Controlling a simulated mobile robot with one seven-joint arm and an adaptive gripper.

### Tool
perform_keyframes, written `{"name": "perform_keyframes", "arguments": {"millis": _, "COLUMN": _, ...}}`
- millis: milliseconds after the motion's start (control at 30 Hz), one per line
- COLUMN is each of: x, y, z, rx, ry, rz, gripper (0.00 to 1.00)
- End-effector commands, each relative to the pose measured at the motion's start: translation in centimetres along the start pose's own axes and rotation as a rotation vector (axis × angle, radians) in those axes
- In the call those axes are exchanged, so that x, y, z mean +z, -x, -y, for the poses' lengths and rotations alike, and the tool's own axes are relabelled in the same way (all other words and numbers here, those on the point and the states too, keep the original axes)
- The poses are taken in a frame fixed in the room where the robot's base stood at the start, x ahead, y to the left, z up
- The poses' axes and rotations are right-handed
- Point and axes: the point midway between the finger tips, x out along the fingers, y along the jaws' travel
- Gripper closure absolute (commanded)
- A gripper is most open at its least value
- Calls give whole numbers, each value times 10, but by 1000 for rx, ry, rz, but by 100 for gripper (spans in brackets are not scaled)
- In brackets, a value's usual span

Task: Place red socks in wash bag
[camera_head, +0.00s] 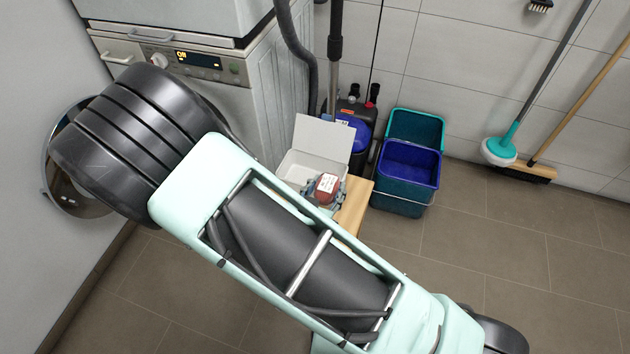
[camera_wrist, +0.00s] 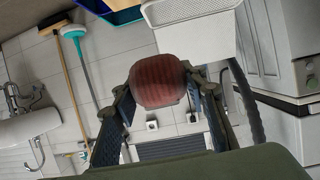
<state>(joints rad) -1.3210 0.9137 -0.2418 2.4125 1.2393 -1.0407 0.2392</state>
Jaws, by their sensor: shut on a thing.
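Red socks, a rounded ribbed red bundle (camera_wrist: 158,82), sit between the fingers of my gripper (camera_wrist: 160,95) in the wrist view. The gripper is shut on them. In the head view the red socks (camera_head: 327,184) show a white label on top, and my gripper (camera_head: 322,194) holds them just in front of an open white box (camera_head: 322,140) with a raised lid. The white box also shows in the wrist view (camera_wrist: 190,12), beyond the socks. Whether this box is the wash bag, I cannot tell. The inside of the box is partly hidden.
A wooden surface (camera_head: 356,205) lies beside the gripper. Blue and teal buckets (camera_head: 408,165) stand to the right of it. A stacked dryer and washer (camera_head: 200,65) stand at the left, with a round door (camera_head: 62,190) open. The tiled floor at right is clear.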

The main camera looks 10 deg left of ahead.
Motion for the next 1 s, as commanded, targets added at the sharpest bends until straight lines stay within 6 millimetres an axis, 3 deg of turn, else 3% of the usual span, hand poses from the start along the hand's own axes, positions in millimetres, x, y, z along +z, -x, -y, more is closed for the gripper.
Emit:
{"name": "perform_keyframes", "arguments": {"millis": 367, "x": 8, "y": -91, "z": 38, "rx": 1, "ry": -3, "rz": -2, "gripper": 85}}
{"name": "perform_keyframes", "arguments": {"millis": 500, "x": 28, "y": -118, "z": 46, "rx": 1, "ry": 0, "rz": -1, "gripper": 85}}
{"name": "perform_keyframes", "arguments": {"millis": 867, "x": 43, "y": -146, "z": 56, "rx": 0, "ry": -1, "rz": 0, "gripper": 85}}
{"name": "perform_keyframes", "arguments": {"millis": 1000, "x": 64, "y": -156, "z": 57, "rx": 0, "ry": 3, "rz": 1, "gripper": 85}}
